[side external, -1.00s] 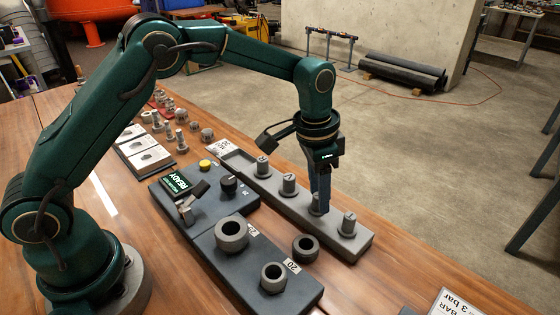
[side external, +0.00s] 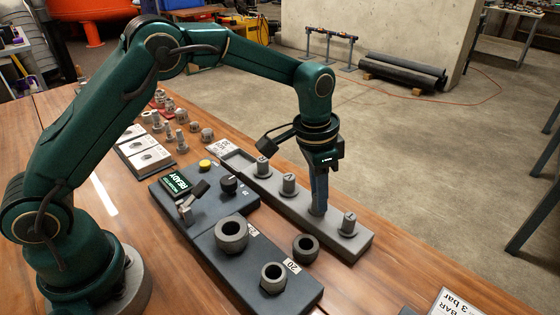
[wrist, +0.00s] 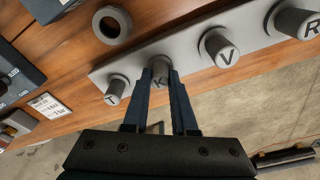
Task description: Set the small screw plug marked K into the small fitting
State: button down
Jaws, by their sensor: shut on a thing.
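The plug marked K (wrist: 159,78) is between my fingertips in the wrist view, its lettered end facing the camera. It stands at the grey rack (wrist: 190,52); I cannot tell whether it is lifted at all. My gripper (side external: 318,208) is shut on it, and in the side view the fingers hide most of it. The small fitting (side external: 273,272) is a grey open ring on the dark base plate (side external: 240,283), beside a label reading 20. A larger fitting (side external: 232,230) stands behind it on the same plate.
Other plugs stand in the rack: T (wrist: 116,92), V (wrist: 218,48) and R (wrist: 290,20). A loose dark ring (side external: 306,245) lies on the wooden table between rack and plate. A panel with a READY display (side external: 180,183) and black knob (side external: 229,184) adjoins the plate.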

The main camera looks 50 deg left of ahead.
jog(key=shift+r, duration=0.1)
jog(key=shift+r, duration=1.4)
jog(key=shift+r, duration=1.3)
